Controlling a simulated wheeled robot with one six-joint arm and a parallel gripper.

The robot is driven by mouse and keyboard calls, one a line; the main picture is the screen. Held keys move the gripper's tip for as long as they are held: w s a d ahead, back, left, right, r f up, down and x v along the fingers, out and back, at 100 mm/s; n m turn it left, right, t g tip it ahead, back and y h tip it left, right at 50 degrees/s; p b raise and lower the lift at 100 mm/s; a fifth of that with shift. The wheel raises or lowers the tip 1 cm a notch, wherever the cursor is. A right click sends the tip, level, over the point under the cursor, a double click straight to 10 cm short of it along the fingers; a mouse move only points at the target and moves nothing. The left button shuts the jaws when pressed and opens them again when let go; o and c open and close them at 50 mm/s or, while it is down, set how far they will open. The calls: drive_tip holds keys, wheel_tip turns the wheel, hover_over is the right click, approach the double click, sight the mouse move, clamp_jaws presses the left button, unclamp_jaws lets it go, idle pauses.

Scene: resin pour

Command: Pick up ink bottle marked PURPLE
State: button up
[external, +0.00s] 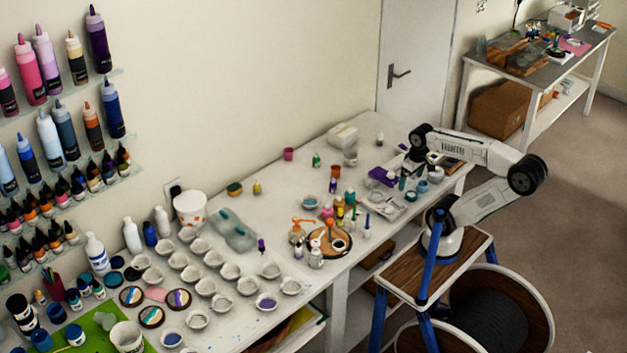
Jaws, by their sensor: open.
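No label reading PURPLE is legible at this size, so I cannot tell which bottle is the marked one. A small bottle with a purple top (262,245) stands on the white table among the pale cups. A purple object (382,176) lies farther back near my gripper. A large dark purple squeeze bottle (99,42) stands on the upper wall shelf. My gripper (402,170) is open over the far right part of the table, small and partly hidden by my arm. I see nothing held in it.
The white table (262,205) carries several pale cups (230,271) at the front left. A round wooden tray (318,238) with bottles sits mid-table, with several coloured bottles (340,212) behind it. Shelves of ink bottles line the left wall.

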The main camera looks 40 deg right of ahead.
idle(0.3)
drive_tip(key=c, duration=1.2)
drive_tip(key=shift+o, duration=0.2)
drive_tip(key=shift+a, duration=0.1)
